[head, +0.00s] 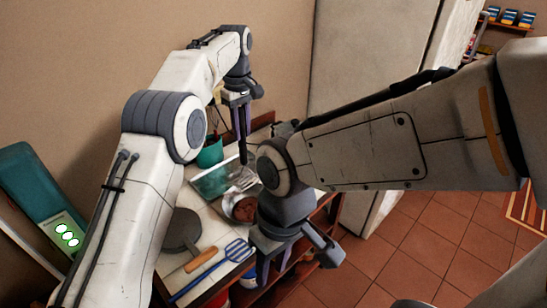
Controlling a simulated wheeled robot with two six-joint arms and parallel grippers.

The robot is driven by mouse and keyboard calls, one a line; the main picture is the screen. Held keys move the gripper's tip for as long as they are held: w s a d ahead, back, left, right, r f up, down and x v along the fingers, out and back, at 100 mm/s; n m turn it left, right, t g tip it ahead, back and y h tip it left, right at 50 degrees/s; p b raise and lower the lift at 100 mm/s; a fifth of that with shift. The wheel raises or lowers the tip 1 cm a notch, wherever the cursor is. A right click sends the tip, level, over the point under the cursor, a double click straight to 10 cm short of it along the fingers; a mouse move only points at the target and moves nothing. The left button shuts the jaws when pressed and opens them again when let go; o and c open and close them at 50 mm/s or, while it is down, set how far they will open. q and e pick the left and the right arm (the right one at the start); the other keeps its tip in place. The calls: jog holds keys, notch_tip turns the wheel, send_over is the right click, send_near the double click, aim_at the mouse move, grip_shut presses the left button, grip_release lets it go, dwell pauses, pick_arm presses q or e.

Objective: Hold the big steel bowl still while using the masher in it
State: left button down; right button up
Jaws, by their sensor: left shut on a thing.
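The steel bowl (231,208) stands on the worktop, partly hidden behind my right wrist; its inside looks reddish-brown. My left gripper (241,134) is above the worktop, behind the bowl, with its fingers pointing down. It is shut on an upright dark handle (243,153), which looks like the masher's. The tool's lower end is too small to make out, so I cannot tell whether it is in the bowl. My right gripper (270,271) points down at the worktop's front right edge, in front of the bowl. Its finger gap is unclear, and I see no contact with the bowl.
A dark pan (182,230) with a wooden handle and a blue slotted turner (238,250) lie at the front left. Tiled floor (400,245) is open at right.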

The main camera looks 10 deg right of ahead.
jog(key=w+a+f+m+g+y, duration=0.1)
jog(key=w+f+m, duration=0.1)
jog(key=w, duration=0.9)
jog(key=w+f+m+y, duration=0.1)
jog(key=w+f+m, duration=0.15)
jog(key=w, duration=0.85)
jog(key=w+d+f+m+t+y, duration=0.1)
jog(key=w+d+f+m+y, duration=0.2)
jog(key=w+d+f, duration=0.95)
jog(key=w+x, duration=0.1)
jog(key=x, duration=0.7)
jog(key=w+a+x, duration=0.1)
jog(key=x, duration=0.3)
jog(key=shift+w+a, duration=0.25)
jog(key=shift+w, duration=0.1)
grip_shut()
jog(key=shift+r, duration=0.1)
